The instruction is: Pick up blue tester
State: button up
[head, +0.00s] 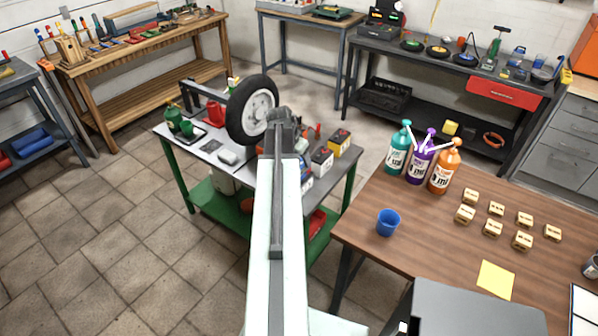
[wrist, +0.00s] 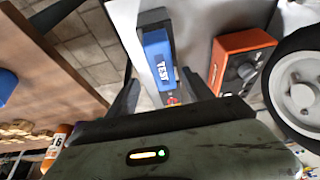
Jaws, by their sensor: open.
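The blue tester (wrist: 160,62), with TEST lettering and a dark end, lies on the light top of the green-legged table (head: 200,149). In the wrist view it lies between my two dark fingers, nearer the left one. My gripper (wrist: 177,58) is open, with nothing held; the gap to the tester in height cannot be told. In the head view my gripper (head: 281,122) is over the table, and my arm hides the tester there.
An orange box with a dark knob (wrist: 240,58) sits right of the tester. A wheel with a black tire (head: 252,110) stands close beside my gripper. Black-and-yellow boxes (head: 322,160) are to the right. A wooden table (head: 420,225) with bottles (head: 419,165) stands at right.

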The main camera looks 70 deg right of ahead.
aim_at(301, 168)
jog(key=b+x, duration=0.7)
jog(key=x, duration=0.1)
jog(key=shift+w+a+f+b, duration=0.15)
jog(key=shift+w+b, duration=0.15)
jog(key=shift+w, duration=0.05)
jog(key=shift+c, duration=0.3)
grip_shut()
